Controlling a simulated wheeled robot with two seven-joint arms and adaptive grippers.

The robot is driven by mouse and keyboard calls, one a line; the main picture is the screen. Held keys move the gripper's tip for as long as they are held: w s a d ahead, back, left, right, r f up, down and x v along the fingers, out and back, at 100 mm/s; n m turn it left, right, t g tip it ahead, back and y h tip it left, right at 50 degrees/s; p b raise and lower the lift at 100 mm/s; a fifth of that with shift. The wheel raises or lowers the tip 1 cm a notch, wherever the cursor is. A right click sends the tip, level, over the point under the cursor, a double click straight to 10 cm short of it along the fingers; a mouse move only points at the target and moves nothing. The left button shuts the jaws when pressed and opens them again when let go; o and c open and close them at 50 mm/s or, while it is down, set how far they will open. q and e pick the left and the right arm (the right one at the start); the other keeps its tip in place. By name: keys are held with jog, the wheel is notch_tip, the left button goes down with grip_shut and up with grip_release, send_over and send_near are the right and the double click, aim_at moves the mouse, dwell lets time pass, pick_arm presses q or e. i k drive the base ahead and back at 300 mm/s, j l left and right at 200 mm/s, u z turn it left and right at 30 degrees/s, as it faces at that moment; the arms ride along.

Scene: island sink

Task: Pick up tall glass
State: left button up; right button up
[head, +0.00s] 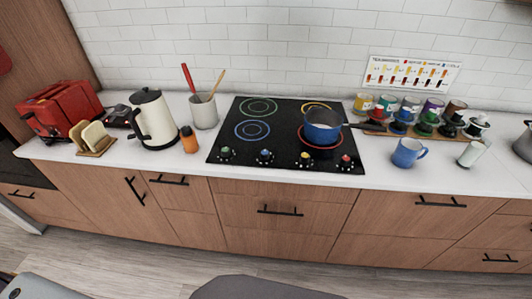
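Neither of my grippers shows in the head view.
The white counter (380,181) carries a black cooktop (232,155) with a blue pot (323,121). A cup rack (385,130) stands behind the mug. A kettle (155,122), utensil crock (204,112), orange bottle (189,141) and red toaster (55,105) stand left.

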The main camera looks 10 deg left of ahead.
aim_at(478, 146)
jog(key=z, duration=1.25)
